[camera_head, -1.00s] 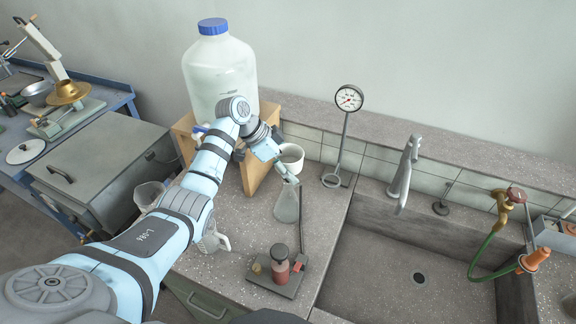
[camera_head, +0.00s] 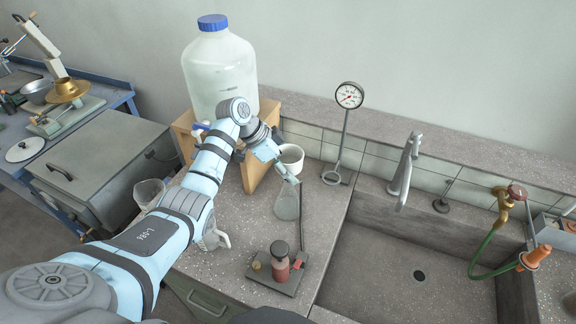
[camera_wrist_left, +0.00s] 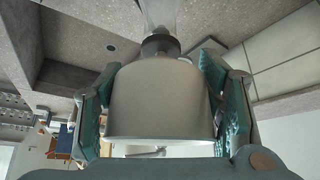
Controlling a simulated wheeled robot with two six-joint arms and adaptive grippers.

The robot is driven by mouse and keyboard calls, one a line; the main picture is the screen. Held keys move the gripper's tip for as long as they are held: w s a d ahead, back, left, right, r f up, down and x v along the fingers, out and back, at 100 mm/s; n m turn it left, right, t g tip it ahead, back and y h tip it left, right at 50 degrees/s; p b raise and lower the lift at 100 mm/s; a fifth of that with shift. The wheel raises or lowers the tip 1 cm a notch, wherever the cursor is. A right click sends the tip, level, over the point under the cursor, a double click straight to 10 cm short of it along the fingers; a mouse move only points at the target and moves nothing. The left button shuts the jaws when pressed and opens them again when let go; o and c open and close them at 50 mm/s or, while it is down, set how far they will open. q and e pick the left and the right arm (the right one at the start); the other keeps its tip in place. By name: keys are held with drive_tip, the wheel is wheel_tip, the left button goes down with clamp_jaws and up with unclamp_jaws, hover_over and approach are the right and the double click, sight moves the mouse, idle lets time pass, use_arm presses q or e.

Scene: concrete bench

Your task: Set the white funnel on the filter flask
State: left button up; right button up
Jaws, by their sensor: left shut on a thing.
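The white funnel (camera_head: 292,158) is a wide cup held upright, with its stem end pointing down. My left gripper (camera_head: 279,160) is shut on it. In the left wrist view the funnel (camera_wrist_left: 160,103) fills the space between the two teal finger pads. The clear conical filter flask (camera_head: 287,206) stands on the bench directly below. In the wrist view a dark collar (camera_wrist_left: 160,44) lies between the funnel and the clear flask (camera_wrist_left: 161,14). The funnel's lower end lines up with the flask's mouth; I cannot tell whether it is fully seated. My right gripper is not in view.
A large blue-capped bottle (camera_head: 220,75) on a wooden stand (camera_head: 257,172) is behind my left arm. A pressure gauge (camera_head: 349,96) stands right of the flask. A small block with a red bottle (camera_head: 280,262) is in front. The sink (camera_head: 395,285) lies to the right.

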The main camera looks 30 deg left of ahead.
use_arm(q)
drive_tip(key=o, duration=1.5)
drive_tip(key=shift+o, duration=0.2)
drive_tip(key=v, duration=1.2)
